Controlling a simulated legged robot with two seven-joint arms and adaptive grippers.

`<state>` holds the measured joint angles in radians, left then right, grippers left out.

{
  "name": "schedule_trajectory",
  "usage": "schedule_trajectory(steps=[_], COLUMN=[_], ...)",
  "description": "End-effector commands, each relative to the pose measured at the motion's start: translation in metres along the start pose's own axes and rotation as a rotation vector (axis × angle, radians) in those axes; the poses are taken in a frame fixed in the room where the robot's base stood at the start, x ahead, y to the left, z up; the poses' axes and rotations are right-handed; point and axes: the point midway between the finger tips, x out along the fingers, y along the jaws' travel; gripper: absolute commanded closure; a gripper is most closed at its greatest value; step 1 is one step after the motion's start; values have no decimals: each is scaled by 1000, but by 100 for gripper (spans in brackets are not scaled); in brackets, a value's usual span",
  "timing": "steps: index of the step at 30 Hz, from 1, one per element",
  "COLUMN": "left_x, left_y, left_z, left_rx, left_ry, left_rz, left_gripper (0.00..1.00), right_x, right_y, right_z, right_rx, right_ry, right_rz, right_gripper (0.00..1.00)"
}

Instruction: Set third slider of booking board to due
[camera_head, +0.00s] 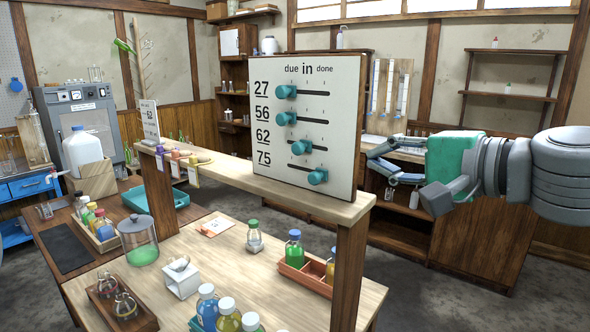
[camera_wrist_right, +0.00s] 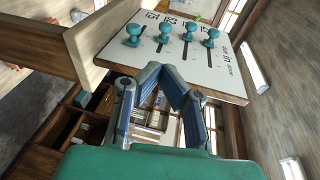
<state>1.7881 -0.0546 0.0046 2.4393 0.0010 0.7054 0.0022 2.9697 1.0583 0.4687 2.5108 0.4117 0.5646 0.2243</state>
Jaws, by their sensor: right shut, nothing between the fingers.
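The booking board (camera_head: 345,130) is a white upright panel on a wooden shelf, headed due, in, done, with rows 27, 56, 62 and 75. Its third slider (camera_head: 301,147), a teal knob in row 62, stands at the middle, under in. The top two knobs stand at due; the bottom knob (camera_head: 317,177) is at done. My right gripper (camera_head: 372,160) is to the right of the board, pointing left, apart from the knobs. In the right wrist view its fingers (camera_wrist_right: 167,76) meet, shut and empty, below the tilted-looking board (camera_wrist_right: 200,65). My left gripper is out of view.
The wooden shelf (camera_head: 260,188) and its post (camera_head: 348,275) stand below the board. The bench below holds bottles, an orange tray (camera_head: 307,277) and a lidded jar (camera_head: 138,240). A cabinet (camera_head: 480,230) stands behind my right arm. The space before the board's face looks clear.

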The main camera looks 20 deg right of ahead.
Motion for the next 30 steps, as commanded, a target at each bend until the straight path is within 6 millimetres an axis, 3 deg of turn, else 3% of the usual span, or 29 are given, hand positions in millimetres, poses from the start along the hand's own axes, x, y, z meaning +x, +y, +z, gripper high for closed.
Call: schedule_trajectory(steps=[5,24,30], left_x=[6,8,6], left_y=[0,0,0], left_z=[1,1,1], left_rx=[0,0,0], left_ry=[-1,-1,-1], left_rz=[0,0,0], left_gripper=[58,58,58], right_x=[11,121,136], right_y=[0,-2,-3], right_z=[3,3,3], right_rx=[-10,-4,-4], right_ry=[0,-3,-2], right_rz=[-9,-6,-8], right_gripper=[100,100,100])
